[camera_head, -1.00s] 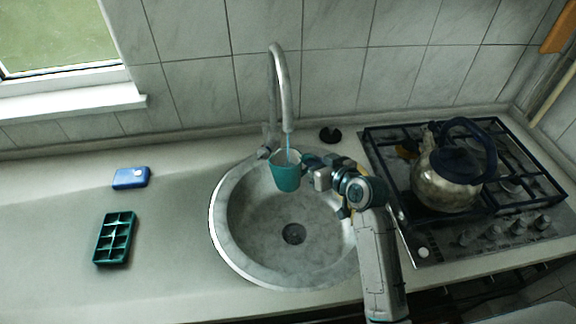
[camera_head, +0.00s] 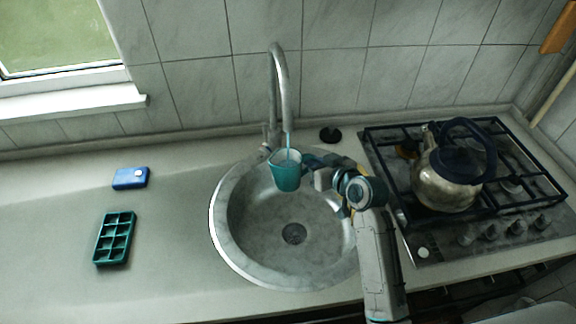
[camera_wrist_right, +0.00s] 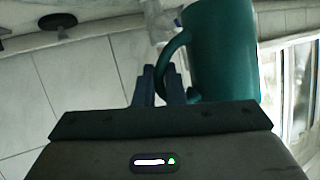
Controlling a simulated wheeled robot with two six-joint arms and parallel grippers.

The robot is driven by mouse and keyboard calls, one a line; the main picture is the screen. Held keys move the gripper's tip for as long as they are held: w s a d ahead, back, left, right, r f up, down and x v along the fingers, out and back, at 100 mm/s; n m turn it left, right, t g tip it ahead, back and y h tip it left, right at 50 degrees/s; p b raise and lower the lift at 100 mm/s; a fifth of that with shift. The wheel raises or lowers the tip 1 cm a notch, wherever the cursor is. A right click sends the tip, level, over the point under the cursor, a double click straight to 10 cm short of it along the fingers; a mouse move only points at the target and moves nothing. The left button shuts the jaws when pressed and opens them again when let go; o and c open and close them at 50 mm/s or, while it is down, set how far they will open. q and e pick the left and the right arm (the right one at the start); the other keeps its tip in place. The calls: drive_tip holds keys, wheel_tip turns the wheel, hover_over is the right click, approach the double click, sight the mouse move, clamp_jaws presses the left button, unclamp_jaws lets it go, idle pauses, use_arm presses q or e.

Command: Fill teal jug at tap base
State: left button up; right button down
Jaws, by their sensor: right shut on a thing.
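The teal jug (camera_head: 285,176) is upright under the tap spout, above the back of the sink (camera_head: 240,256) and clear of its bottom. A thin blue stream of water runs from the tap (camera_head: 280,85) into the jug's mouth. My right gripper (camera_head: 311,168) reaches in from the right and is shut on the jug's handle. In the right wrist view the jug (camera_wrist_right: 224,50) stands at upper right, its handle between the fingers (camera_wrist_right: 170,85). The water level inside is too small to tell. My left gripper is not in view.
A kettle (camera_head: 446,182) stands on the gas hob (camera_head: 500,222) at the right. A blue box (camera_head: 130,178) and a green ice tray (camera_head: 115,238) lie on the left counter (camera_head: 50,225). A black plug (camera_head: 330,135) lies behind the sink. The left counter is mostly free.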

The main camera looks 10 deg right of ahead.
drive_tip(key=s+d+p, duration=0.2)
drive_tip(key=s, duration=0.5)
drive_tip(key=shift+s+d, duration=0.35)
drive_tip(key=shift+s, duration=0.05)
idle(1.2)
